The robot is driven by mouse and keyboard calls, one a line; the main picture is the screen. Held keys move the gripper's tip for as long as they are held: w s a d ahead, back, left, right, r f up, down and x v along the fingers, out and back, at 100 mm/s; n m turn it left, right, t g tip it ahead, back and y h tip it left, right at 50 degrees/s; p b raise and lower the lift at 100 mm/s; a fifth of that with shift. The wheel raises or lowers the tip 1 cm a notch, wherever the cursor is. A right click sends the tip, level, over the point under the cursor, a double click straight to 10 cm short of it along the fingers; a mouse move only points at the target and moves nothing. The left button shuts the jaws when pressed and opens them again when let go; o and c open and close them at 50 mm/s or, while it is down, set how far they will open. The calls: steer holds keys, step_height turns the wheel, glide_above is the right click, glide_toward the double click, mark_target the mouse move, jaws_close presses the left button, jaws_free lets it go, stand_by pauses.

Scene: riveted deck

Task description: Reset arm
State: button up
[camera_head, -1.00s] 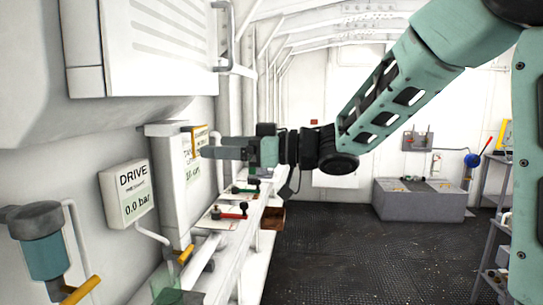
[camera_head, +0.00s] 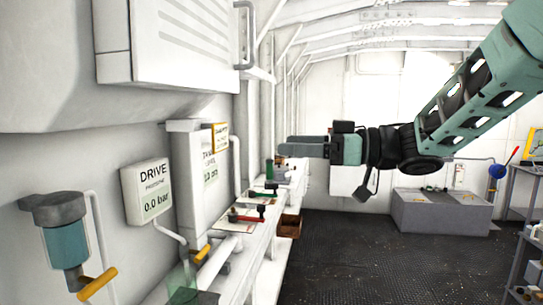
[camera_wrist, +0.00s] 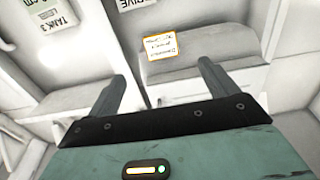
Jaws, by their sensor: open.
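My gripper (camera_head: 290,146) is in the middle of the head view, held level and pointing left, in the air in front of the left wall with its panels. In the wrist view its two fingers (camera_wrist: 162,85) stand well apart with nothing between them, so it is open and empty. My arm comes down to it from the upper right. Beyond the fingers, the wrist view shows an orange-framed placard (camera_wrist: 161,45) and part of a white sign reading TANK 3 (camera_wrist: 60,22).
A DRIVE gauge box (camera_head: 148,191) reading 0.0 bar and a teal cylinder unit (camera_head: 64,240) with a yellow handle are on the left wall. A bench with red and green levers (camera_head: 247,212) runs along it. A grey block (camera_head: 440,213) stands behind. The dark floor (camera_head: 345,255) is clear.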

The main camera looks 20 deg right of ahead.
steer(key=w+a+f+m+t+h, duration=0.3)
steer(key=w+a+f+h, duration=0.1)
steer(key=w+f+h, duration=0.15)
steer(key=s+a+f+m+g+h+b, duration=0.2)
steer(key=s+a+f+g+h, duration=0.15)
steer(key=f, duration=0.65)
steer(key=s+a+f+g+h, duration=0.1)
steer(key=s+f+g, duration=0.2)
steer(key=s, duration=0.5)
steer(key=s+a+f+n+g+h, duration=0.1)
steer(key=s+a+f+g+h, duration=0.1)
steer(key=s+f, duration=0.4)
steer(key=s+a+f+n+g+h, duration=0.1)
steer(key=s+f+g, duration=0.4)
steer(key=s, duration=0.5)
steer(key=shift+s+a+h+b, duration=0.25)
steer(key=shift+a+h+b, duration=0.15)
steer(key=shift+a+h, duration=0.1)
